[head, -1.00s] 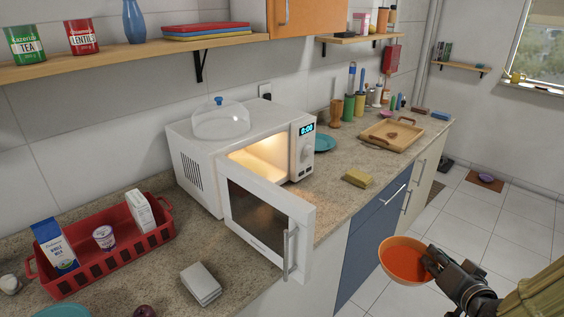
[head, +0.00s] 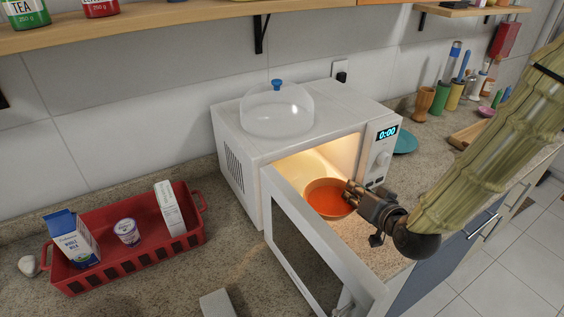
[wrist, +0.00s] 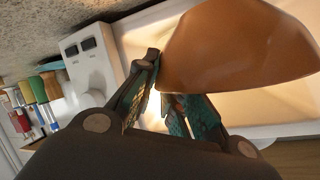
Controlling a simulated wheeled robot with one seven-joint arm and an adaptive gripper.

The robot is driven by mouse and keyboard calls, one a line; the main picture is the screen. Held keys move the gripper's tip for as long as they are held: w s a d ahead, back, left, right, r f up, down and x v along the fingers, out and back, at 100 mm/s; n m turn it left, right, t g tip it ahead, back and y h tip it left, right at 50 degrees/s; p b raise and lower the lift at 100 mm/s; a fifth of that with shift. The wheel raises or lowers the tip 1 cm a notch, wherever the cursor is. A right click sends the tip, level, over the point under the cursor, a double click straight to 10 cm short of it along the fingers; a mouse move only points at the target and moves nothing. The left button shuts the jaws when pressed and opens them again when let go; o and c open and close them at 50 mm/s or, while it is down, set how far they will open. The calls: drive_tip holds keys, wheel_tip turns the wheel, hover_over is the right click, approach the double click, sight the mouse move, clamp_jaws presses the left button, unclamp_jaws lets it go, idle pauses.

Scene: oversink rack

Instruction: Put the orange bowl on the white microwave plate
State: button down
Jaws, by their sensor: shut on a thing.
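The orange bowl (head: 328,199) is held upright at the open front of the lit white microwave (head: 318,150). My gripper (head: 352,192) is shut on the right side of the bowl's rim. In the wrist view the bowl (wrist: 235,50) fills the upper right, and my gripper's fingers (wrist: 160,88) are at its edge. The bowl seems to contain something orange-red. The white microwave plate cannot be made out; the bowl and door hide much of the interior.
The open microwave door (head: 312,255) stands to the left of and in front of the bowl. A clear dome lid (head: 277,110) sits on top of the microwave. A red basket (head: 120,262) with cartons stands at left. A teal plate (head: 404,143) lies right of the microwave.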

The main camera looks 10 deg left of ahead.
drive_tip(key=w+a+p, duration=0.1)
drive_tip(key=w+a, duration=0.1)
drive_tip(key=w, duration=0.2)
drive_tip(key=w+a+p, duration=0.2)
drive_tip(key=w, duration=0.2)
drive_tip(key=w+a+p, duration=0.1)
drive_tip(key=w+a, duration=0.1)
drive_tip(key=w, duration=0.2)
drive_tip(key=shift+w+a+r, duration=0.15)
drive_tip(key=shift+w+a, duration=0.1)
drive_tip(key=shift+w, duration=0.05)
drive_tip(key=shift+w+a+p, duration=0.2)
drive_tip(key=shift+w+p, duration=0.2)
drive_tip(key=shift+w, duration=0.1)
drive_tip(key=p+x, duration=0.1)
drive_tip(key=x, duration=0.1)
drive_tip(key=shift+w+a, duration=0.15)
drive_tip(key=shift+w, duration=0.15)
drive_tip(key=shift+f+p, duration=0.3)
drive_tip(key=shift+f, duration=0.15)
drive_tip(key=shift+f, duration=0.15)
drive_tip(key=c, duration=1.5)
unclamp_jaws()
